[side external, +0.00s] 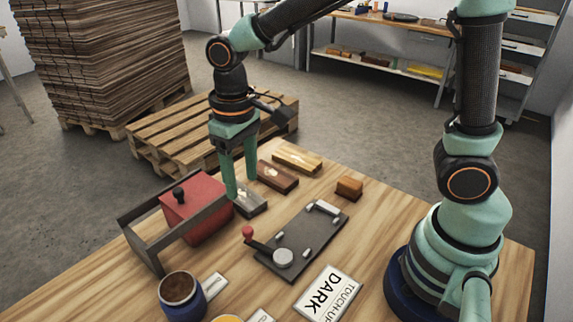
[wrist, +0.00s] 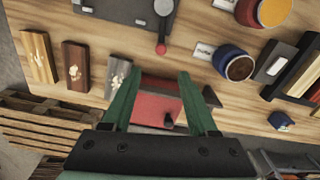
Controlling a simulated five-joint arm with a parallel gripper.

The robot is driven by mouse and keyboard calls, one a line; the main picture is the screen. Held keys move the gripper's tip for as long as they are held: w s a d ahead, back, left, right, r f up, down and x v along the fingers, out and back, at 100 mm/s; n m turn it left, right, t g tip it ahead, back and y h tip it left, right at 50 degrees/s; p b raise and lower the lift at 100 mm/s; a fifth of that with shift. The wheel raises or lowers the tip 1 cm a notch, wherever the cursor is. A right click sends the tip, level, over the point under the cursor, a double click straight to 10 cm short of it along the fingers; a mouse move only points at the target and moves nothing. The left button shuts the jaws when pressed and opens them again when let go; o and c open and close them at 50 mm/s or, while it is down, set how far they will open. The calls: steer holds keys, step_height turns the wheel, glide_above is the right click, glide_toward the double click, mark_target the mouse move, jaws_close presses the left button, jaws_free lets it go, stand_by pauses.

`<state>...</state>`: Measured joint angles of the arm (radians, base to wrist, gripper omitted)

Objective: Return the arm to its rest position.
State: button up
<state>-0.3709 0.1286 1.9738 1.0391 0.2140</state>
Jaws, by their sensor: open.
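My gripper (side external: 240,187) points down over the wooden table, its green fingers apart, just behind the grey block (side external: 251,205) in the side view. Nothing shows clasped between the fingers. In the wrist view my gripper (wrist: 161,76) has the red box (wrist: 150,98) showing between and beyond its fingers. The grey block (wrist: 117,78), with a pale mark on it, lies left of them there. I cannot tell how high the fingertips are above the table. My arm reaches out from its base at the right.
A brown block (side external: 277,177), a pale wood block (side external: 297,156) and a small brown block (side external: 349,187) lie nearby. A dark fixture plate (side external: 300,245) with a red-knobbed lever is nearer my base. A blue pot (side external: 182,304) stands in front.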

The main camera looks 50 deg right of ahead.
steer(key=s+d+r+m+t, duration=0.1)
steer(key=s+d+r+t, duration=0.1)
steer(key=d, duration=0.4)
steer(key=s+d+r+t, duration=0.3)
steer(key=s+d+r, duration=0.1)
steer(key=d+r, duration=0.2)
steer(key=shift+d+m+t, duration=0.3)
steer(key=shift+d+m, duration=0.1)
steer(key=shift+d, duration=0.3)
